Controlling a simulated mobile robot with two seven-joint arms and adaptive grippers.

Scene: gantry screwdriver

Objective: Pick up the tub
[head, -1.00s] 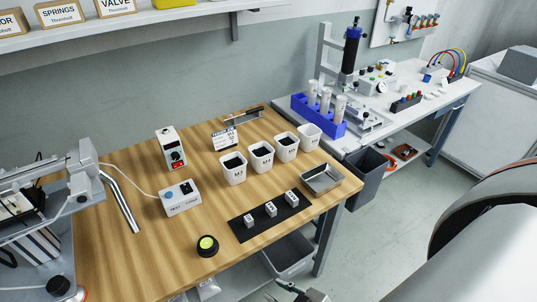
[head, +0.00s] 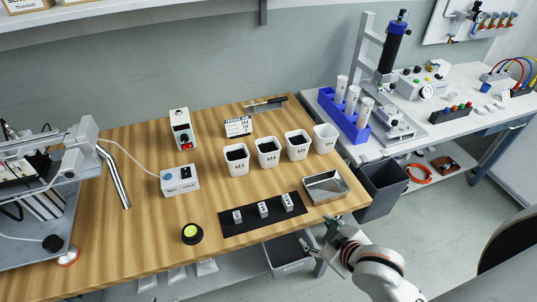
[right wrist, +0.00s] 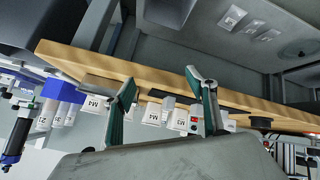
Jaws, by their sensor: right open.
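Four-sided white tubs stand in a row on the wooden bench in the head view: the M3 tub (head: 236,168), the M4 tub (head: 268,160), the M5 tub (head: 298,152) and an end tub (head: 326,145) whose label I cannot read. The left three hold dark contents. My right gripper (head: 328,243) is just off the bench's front right edge, below the metal tray and apart from the tubs. In the right wrist view its two fingers (right wrist: 160,90) are spread and empty, with the bench edge and labelled white tubs beyond them. My left gripper is not in view.
A metal tray (head: 327,189) sits at the bench's right corner. A black mat (head: 246,223) bears small blocks. A round black-and-yellow button (head: 192,233) is at the front. A dark bin (head: 384,190) stands off the right edge, and a blue rack (head: 343,117) is behind.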

